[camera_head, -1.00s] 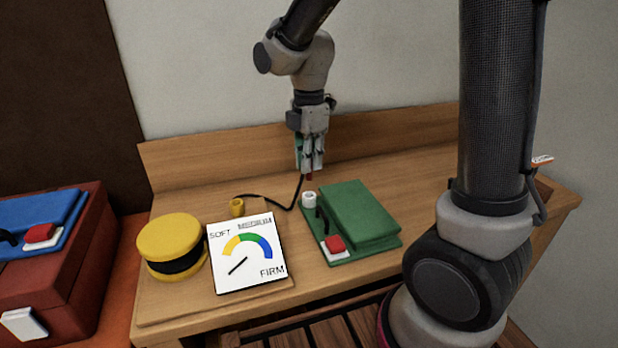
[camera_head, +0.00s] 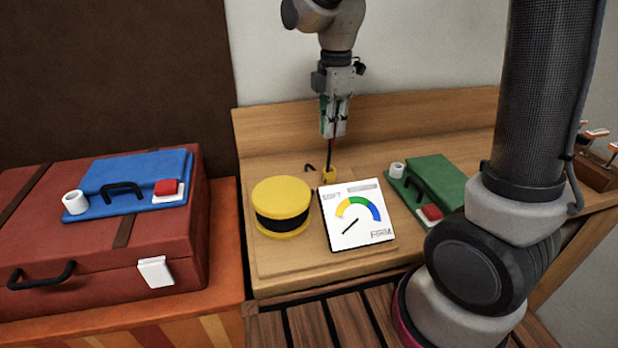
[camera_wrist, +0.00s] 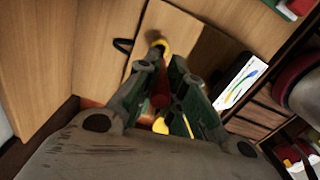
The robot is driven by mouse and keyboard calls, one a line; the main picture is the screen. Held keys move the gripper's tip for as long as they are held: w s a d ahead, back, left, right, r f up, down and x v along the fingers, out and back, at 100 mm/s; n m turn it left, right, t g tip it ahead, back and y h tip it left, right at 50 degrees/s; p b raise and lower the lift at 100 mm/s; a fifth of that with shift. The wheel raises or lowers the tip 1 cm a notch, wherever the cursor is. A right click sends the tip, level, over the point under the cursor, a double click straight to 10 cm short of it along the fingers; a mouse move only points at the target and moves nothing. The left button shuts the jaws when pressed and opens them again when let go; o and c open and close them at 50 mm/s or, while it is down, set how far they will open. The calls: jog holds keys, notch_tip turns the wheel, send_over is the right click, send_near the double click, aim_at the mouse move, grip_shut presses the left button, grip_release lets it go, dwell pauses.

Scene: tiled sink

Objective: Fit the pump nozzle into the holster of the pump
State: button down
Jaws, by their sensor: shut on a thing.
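My gripper (camera_head: 334,132) points down over the wooden bench and is shut on the pump nozzle (camera_head: 330,150), a thin dark red piece hanging below the fingers. The nozzle also shows red between the fingers in the wrist view (camera_wrist: 160,98). The holster (camera_head: 330,175) is a small yellow cup directly below; in the wrist view (camera_wrist: 159,43) it lies beyond the fingertips. The nozzle's lower end overlaps the holster's rim in the head view; I cannot tell whether it is inside. The pump has a yellow round bellows (camera_head: 282,206) and a white gauge (camera_head: 357,214).
A black hose piece (camera_head: 310,168) shows beside the holster. A green case (camera_head: 437,180) with a white cup (camera_head: 397,170) and red button lies right of the gauge. A red suitcase (camera_head: 100,235) bearing a blue case (camera_head: 130,180) stands left. A wooden backboard (camera_head: 420,121) rises behind.

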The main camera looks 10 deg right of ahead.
notch_tip(320, 180, down, 10)
jog(key=shift+a+r, duration=0.1)
jog(key=shift+r, duration=0.05)
dwell(0.4)
jog(key=c, duration=1.5)
grip_release()
